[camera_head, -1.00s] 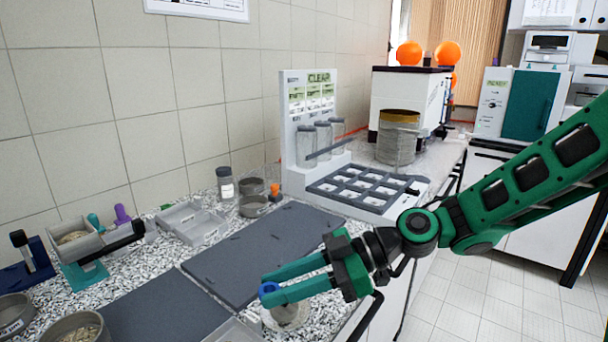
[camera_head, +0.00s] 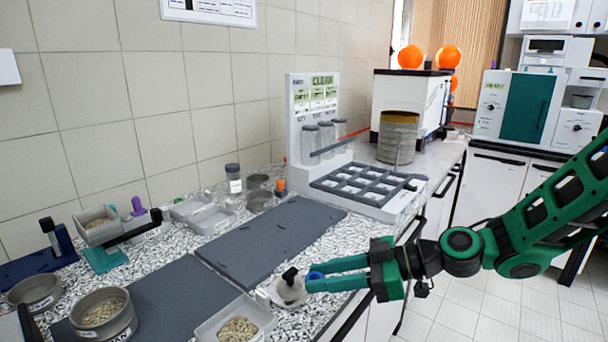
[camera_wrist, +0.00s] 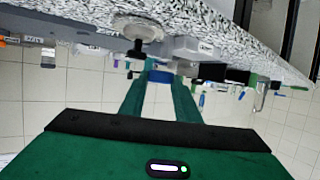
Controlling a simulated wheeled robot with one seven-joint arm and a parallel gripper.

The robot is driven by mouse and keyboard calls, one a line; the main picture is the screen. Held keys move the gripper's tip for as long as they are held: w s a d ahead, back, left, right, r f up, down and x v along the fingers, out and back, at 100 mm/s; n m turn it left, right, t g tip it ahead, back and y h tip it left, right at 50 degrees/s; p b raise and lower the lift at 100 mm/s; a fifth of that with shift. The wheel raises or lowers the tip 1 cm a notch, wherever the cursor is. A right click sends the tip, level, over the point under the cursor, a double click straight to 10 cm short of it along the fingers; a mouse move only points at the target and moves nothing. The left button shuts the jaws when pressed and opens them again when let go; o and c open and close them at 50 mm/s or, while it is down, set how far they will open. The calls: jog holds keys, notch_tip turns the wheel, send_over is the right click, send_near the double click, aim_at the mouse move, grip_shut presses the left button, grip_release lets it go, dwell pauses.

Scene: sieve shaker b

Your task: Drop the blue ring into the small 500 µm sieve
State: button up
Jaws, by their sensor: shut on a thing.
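My gripper (camera_head: 316,280) is shut on the blue ring (camera_head: 314,275) and holds it between its fingertips over the bench's front edge. The wrist view also shows the blue ring (camera_wrist: 160,76) between the two green fingers. Round sieves stand at the left: a small labelled one (camera_head: 36,291) and a larger one (camera_head: 116,326) with grains inside. The labels are too small to read, so I cannot tell which is the 500 µm sieve. The gripper is well to the right of the left-hand sieves.
A pale round piece with a black knob (camera_head: 289,290) sits just left of the fingertips. A grain tray (camera_head: 211,330) is at the front. A white rack (camera_head: 375,208) with jars stands behind.

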jog(key=w+d+f+m+t+h, duration=0.3)
jog(key=w+d+m, duration=0.1)
jog(key=w+d, duration=0.3)
jog(key=w+d+f+m+t+h, duration=0.3)
jog(key=w+d, duration=0.4)
jog(key=d, duration=0.3)
jog(key=w+d+f+m+t+h, duration=0.3)
jog(key=w+d+m+t, duration=0.1)
jog(key=w+d, duration=0.3)
jog(key=shift+d+m+t+h, duration=0.4)
jog(key=shift+d+m, duration=0.3)
jog(key=shift+d, duration=0.3)
jog(key=shift+s+f, duration=0.1)
jog(key=shift+s, duration=0.1)
